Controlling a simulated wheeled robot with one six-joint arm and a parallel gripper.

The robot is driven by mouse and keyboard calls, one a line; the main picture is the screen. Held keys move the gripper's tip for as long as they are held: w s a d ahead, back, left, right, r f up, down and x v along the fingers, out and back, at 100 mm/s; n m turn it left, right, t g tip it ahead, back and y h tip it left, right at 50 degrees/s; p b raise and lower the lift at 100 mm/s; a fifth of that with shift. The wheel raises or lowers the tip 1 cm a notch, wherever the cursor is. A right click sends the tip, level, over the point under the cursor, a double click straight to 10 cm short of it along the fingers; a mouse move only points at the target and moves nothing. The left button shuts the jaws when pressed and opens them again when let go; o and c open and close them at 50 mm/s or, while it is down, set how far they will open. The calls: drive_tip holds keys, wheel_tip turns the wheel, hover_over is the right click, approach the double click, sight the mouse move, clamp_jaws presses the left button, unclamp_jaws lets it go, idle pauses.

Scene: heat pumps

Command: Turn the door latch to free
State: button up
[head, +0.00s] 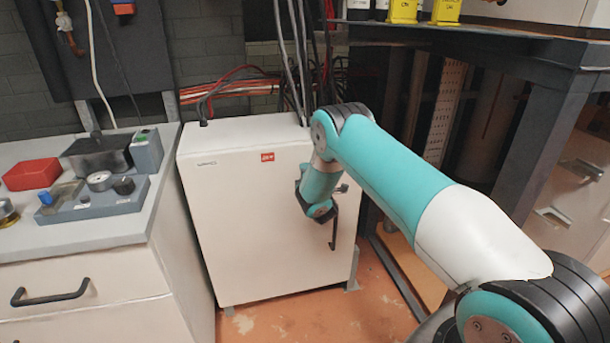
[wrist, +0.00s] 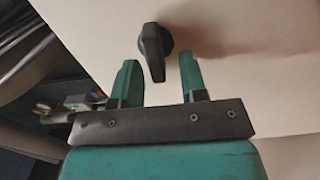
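The door latch (wrist: 153,46) is a dark knob with a tapering grip on the pale cabinet door, seen in the wrist view. Its grip points down and slightly right in that picture. My gripper (wrist: 159,60) is open, with its two teal fingers apart and empty. The latch's lower end shows between the fingertips; I see no finger touching it, and the remaining depth is hard to judge. In the head view, the white cabinet (head: 245,220) stands at the centre, and my wrist is in front of its right side, hiding part of the door.
A grey counter (head: 110,238) with a red box (head: 32,174) and a dark device stands left of the cabinet. A dark metal-framed bench (head: 545,110) stands to the right. Cables (head: 288,55) run up behind the cabinet. Some orange floor is clear in front.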

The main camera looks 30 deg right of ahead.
drive_tip(key=b+v, duration=1.7)
drive_tip(key=b, duration=0.6)
drive_tip(key=shift+s+b, duration=0.2)
drive_tip(key=shift+b, duration=0.2)
drive_tip(key=shift+r, duration=0.15)
